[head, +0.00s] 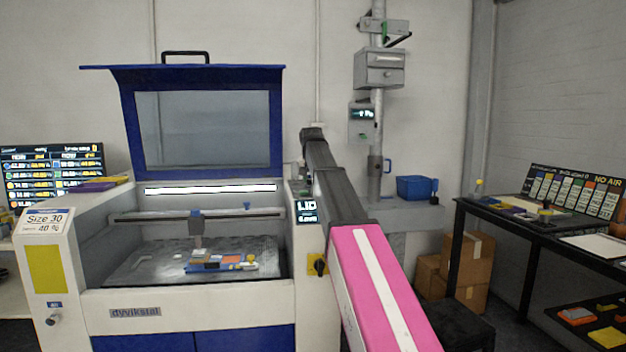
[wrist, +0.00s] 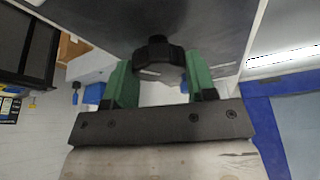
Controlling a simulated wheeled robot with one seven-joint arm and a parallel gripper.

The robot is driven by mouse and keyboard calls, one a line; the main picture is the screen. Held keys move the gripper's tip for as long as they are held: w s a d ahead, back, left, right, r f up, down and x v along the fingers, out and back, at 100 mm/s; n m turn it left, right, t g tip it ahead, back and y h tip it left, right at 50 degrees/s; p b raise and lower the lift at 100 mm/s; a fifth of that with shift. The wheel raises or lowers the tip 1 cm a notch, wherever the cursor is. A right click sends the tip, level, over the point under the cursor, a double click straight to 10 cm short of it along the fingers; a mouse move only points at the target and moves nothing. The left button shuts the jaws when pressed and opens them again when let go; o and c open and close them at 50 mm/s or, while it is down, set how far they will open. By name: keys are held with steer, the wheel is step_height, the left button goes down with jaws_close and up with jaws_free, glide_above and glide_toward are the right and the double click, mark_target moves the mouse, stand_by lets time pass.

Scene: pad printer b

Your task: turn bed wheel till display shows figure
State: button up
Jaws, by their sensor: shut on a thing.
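The bed wheel (wrist: 158,52), a black ribbed knob with a pale mark, sits between the green fingers of my gripper (wrist: 157,77) in the wrist view. My gripper is shut on it. In the head view my arm hides both gripper and wheel. The display (head: 307,211) on the front right of the laser machine (head: 190,299) is lit with pale text that looks like "LID" over a smaller line I cannot read surely. A card (head: 43,221) on the left reads "Size 30" and "40 %".
The machine's blue lid (head: 205,75) stands open over the bed (head: 150,264), where small coloured pieces lie. A black knob on a yellow plate (head: 319,266) is on the front. A black table (head: 490,213) and cartons (head: 465,265) stand at right.

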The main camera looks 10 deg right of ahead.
steer(key=o, duration=0.9)
steer(key=shift+r, duration=0.1)
steer(key=v, duration=1)
steer(key=shift+s+a+r, duration=0.1)
steer(key=shift+s+r, duration=0.1)
steer(key=shift+r, duration=0.05)
